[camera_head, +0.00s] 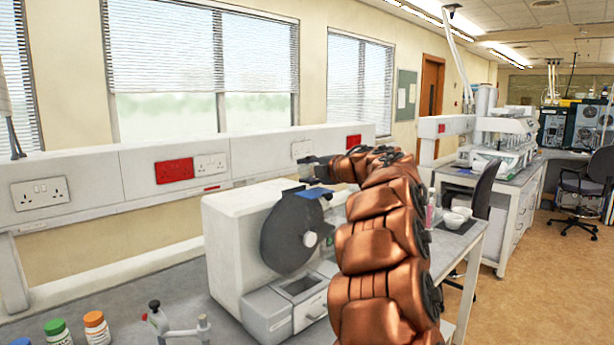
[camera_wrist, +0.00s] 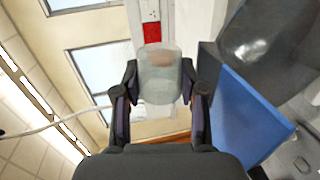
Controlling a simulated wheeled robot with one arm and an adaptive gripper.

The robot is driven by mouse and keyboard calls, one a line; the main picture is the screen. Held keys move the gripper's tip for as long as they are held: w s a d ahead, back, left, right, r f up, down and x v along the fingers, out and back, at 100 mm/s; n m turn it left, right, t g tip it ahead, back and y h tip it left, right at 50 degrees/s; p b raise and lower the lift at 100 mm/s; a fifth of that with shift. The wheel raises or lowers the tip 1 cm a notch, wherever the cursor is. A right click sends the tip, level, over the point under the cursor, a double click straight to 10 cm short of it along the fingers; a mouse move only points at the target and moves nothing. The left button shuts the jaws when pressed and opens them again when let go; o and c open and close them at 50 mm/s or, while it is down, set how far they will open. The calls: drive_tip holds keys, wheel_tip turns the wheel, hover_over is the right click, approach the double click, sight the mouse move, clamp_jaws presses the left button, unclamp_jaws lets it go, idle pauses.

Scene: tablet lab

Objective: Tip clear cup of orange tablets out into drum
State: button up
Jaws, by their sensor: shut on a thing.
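My gripper (camera_wrist: 160,88) is shut on the clear cup (camera_wrist: 158,68), with one finger on each side of it in the wrist view. I see no orange tablets through the cup's wall. In the head view my gripper (camera_head: 319,172) is above the machine's dark round drum (camera_head: 284,243), and the cup (camera_head: 307,170) shows small and pale at its tip. A blue flap (camera_head: 312,192) sits at the drum's top, just below the gripper. In the wrist view the blue flap (camera_wrist: 248,115) and dark drum (camera_wrist: 262,35) lie right of the cup, apart from it. The drum's inside is hidden.
The white machine body (camera_head: 232,240) stands on the grey bench, with an open tray (camera_head: 300,286) below the drum. Capped bottles (camera_head: 96,328) and a small stand (camera_head: 160,322) are at front left. White bowls (camera_head: 455,217) sit right of my arm.

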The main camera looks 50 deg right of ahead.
drive_tip(key=shift+a+f+n+h+b, duration=0.1)
drive_tip(key=shift+a+n+h+b, duration=0.15)
drive_tip(key=shift+n+b, duration=0.75)
drive_tip(key=shift+a+f+n+h+b, duration=0.15)
drive_tip(key=shift+n+h+b, duration=0.2)
drive_tip(key=shift+b, duration=1.15)
drive_tip(key=shift+a+r+n+t+h+b, duration=0.15)
drive_tip(key=shift+a+n+b, duration=0.2)
drive_tip(key=shift+n+b, duration=0.8)
drive_tip(key=shift+a+n+t+h+b, duration=0.15)
drive_tip(key=shift+a+n+b, duration=0.4)
drive_tip(key=shift+b, duration=0.9)
drive_tip(key=shift+d+r+p, duration=0.1)
drive_tip(key=shift+d+p, duration=0.25)
drive_tip(key=shift+p, duration=0.15)
drive_tip(key=m+p, duration=0.1)
drive_tip(key=p, duration=0.2)
drive_tip(key=shift+s+d+r+m, duration=0.1)
drive_tip(key=shift+d+r+m, duration=0.15)
drive_tip(key=shift+d+m, duration=0.1)
drive_tip(key=shift+y+p, duration=0.4)
drive_tip(key=shift+p, duration=0.5)
drive_tip(key=m+p, duration=0.1)
drive_tip(key=p, duration=0.2)
drive_tip(key=d+m+p, duration=0.1)
drive_tip(key=m+p, duration=0.1)
drive_tip(key=p, duration=0.2)
drive_tip(key=shift+y, duration=0.3)
